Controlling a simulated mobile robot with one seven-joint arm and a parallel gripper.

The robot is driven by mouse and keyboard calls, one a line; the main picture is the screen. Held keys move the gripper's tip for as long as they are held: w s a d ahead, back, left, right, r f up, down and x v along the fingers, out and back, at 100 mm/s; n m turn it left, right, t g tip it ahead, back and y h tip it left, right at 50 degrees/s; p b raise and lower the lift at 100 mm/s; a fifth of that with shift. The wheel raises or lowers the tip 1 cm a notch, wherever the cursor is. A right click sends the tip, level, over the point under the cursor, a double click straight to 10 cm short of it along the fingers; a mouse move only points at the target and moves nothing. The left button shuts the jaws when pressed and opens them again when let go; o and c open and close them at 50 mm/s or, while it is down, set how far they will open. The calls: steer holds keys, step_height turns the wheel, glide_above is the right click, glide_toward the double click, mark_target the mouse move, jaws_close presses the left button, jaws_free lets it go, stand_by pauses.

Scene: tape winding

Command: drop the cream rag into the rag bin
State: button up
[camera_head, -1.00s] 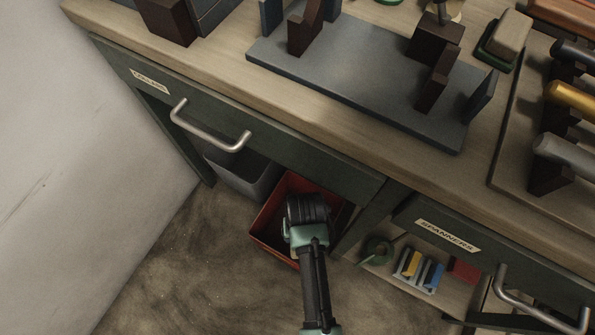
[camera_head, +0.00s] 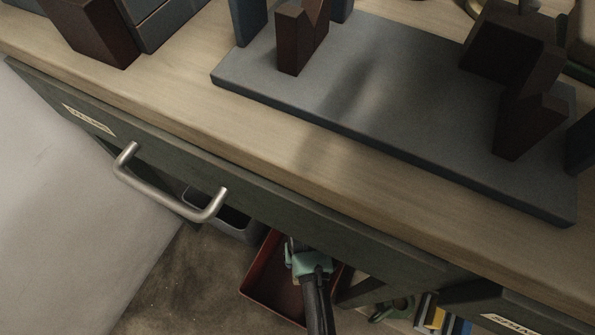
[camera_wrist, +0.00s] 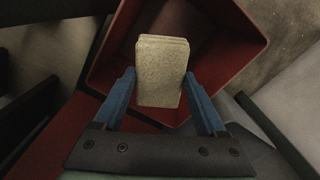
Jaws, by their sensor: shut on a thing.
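The cream rag (camera_wrist: 162,68) is a pale, speckled, folded block in the wrist view. My gripper (camera_wrist: 160,76) is shut on it, with one blue finger at each side. An open red bin (camera_wrist: 232,50) lies beyond and below the rag in the wrist view; the rag appears over its opening. In the head view the red bin (camera_head: 258,268) stands on the floor under the bench edge. My gripper (camera_head: 308,262) is over the bin there, partly hidden by the bench, and the rag cannot be made out. No label shows on the bin.
A grey bin (camera_head: 228,219) stands left of the red one. The bench (camera_head: 170,110) overhangs both, and a drawer handle (camera_head: 168,190) juts out above the grey bin. A bench leg and a low shelf with small items (camera_head: 430,312) are close on the right.

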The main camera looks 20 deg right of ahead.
steer(key=shift+f+b, duration=1.25)
steer(key=shift+f, duration=0.25)
steer(key=o, duration=1.2)
steer(key=shift+o, duration=0.2)
steer(key=shift+r, duration=0.1)
step_height(320, 180, up, 8)
steer(key=p, duration=0.5)
steer(key=shift+f, duration=0.25)
